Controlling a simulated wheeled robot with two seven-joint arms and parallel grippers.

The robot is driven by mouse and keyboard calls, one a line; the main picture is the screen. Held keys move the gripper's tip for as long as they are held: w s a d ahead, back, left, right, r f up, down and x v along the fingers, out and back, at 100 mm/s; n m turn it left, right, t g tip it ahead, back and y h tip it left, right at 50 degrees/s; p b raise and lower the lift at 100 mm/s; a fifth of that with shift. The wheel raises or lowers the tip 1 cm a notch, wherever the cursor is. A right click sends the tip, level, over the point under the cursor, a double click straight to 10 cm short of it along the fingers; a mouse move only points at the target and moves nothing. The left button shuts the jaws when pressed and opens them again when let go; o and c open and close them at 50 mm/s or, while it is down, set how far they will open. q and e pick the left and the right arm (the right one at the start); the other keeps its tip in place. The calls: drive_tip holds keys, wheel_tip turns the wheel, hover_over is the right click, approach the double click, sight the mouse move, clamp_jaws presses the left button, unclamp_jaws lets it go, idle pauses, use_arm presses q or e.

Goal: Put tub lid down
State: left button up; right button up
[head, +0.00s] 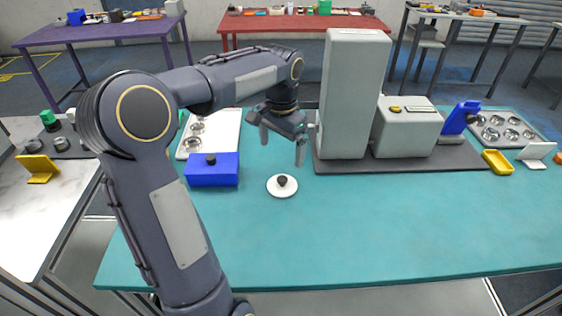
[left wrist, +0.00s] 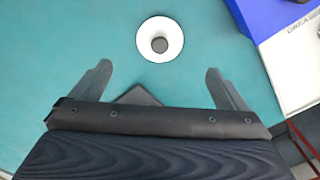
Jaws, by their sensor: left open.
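The tub lid (head: 283,188) is a white disc with a dark knob, lying flat on the teal table (head: 330,235) in front of my left gripper. It also shows in the left wrist view (left wrist: 150,49), ahead of and between the two fingers, apart from them. My left gripper (head: 282,150) is open and empty, above the table and behind the lid in the head view. Its spread fingers also show in the left wrist view (left wrist: 158,85). My right gripper is not in view.
A blue box (head: 212,174) stands left of the lid. A tall grey machine (head: 352,100) on a dark base stands behind and to the right, close to my left gripper. A white tray (head: 229,135) with metal cups lies behind the blue box. The table front is clear.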

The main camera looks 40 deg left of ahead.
use_arm(q)
drive_tip(key=s+d+f+n+t+h, duration=0.1)
drive_tip(key=s+d+t+h, duration=0.1)
drive_tip(key=s+d, duration=0.6)
drive_tip(key=s+d+f+n+t+h, duration=0.1)
drive_tip(key=s+d+f+t, duration=0.1)
drive_tip(key=s+d, duration=0.6)
drive_tip(key=s+t, duration=0.1)
drive_tip(key=s, duration=0.3)
drive_tip(key=shift+n+t+h, duration=0.3)
drive_tip(key=shift+n+h, duration=0.1)
drive_tip(key=shift+s+f, duration=0.1)
